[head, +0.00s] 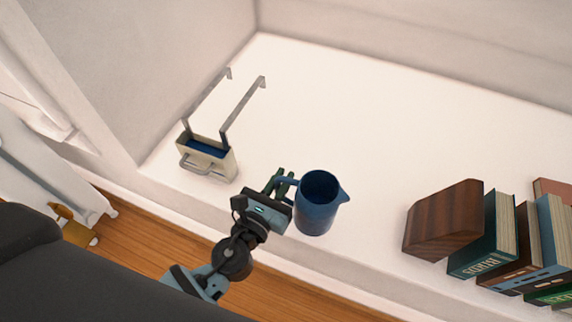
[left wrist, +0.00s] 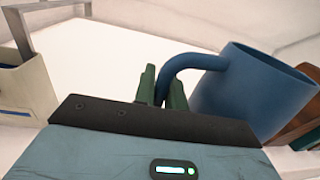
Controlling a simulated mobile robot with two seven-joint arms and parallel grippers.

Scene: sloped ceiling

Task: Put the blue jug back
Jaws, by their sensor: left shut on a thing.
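The blue jug (head: 317,204) stands upright on the white ledge (head: 345,110), near its front edge, with its spout to the right. It also shows in the left wrist view (left wrist: 243,92), with its handle toward my gripper. My left gripper (head: 280,182) is at the jug's left side, its green fingers shut on the handle. In the left wrist view the fingers (left wrist: 162,88) are on either side of the handle's lower part. Whether the jug's base touches the ledge is hard to tell. My right gripper is not in view.
A cream holder (head: 222,165) with metal hooks and a blue inside stands left of the jug. A dark wooden block (head: 443,220) and a row of books (head: 490,240) stand to the right. The ledge behind the jug is bare, up to the back wall.

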